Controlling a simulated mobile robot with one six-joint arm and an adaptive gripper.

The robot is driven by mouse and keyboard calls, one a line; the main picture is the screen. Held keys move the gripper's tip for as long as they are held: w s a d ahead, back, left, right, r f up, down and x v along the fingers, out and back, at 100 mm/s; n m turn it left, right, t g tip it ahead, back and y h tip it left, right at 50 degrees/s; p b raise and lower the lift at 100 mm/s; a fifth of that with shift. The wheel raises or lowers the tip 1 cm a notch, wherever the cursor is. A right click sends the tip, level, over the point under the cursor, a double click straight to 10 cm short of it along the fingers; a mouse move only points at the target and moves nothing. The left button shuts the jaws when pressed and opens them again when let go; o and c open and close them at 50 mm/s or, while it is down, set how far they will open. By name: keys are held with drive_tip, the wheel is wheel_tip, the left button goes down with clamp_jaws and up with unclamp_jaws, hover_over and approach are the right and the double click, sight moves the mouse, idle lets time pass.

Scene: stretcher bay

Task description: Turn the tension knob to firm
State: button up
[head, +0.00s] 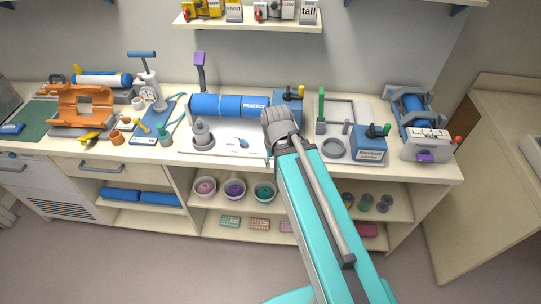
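I cannot tell for sure which control is the tension knob, as the labels are too small to read. A grey device with a blue roller (414,108) stands at the right end of the counter, with a white label strip, a red-orange knob (457,140) on its right side and a purple piece (425,157) at its front. A blue box (370,149) to its left carries a dark and green handle (378,131). My arm reaches up over the counter's middle, its grey wrist before a blue cylinder marked PRACTICE (230,105). My gripper's fingers are not clearly visible.
An orange clamp-like frame (84,106) and small tools crowd the counter's left. A grey post (202,135) stands on a white plate near the middle. A shelf (247,24) with small boxes hangs above. Bowls (235,189) sit on the shelf below. The floor in front is clear.

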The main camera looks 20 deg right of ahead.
drive_tip(key=shift+r+p, duration=2.45)
drive_tip(key=shift+r, duration=0.1)
drive_tip(key=n, duration=0.6)
hover_over(242, 140)
drive_tip(key=shift+w, duration=0.15)
drive_tip(key=shift+d+f, duration=0.1)
drive_tip(key=shift+f, duration=0.05)
wheel_tip(242, 140, down, 14)
drive_tip(key=b, duration=1.4)
drive_tip(key=shift+r, duration=0.25)
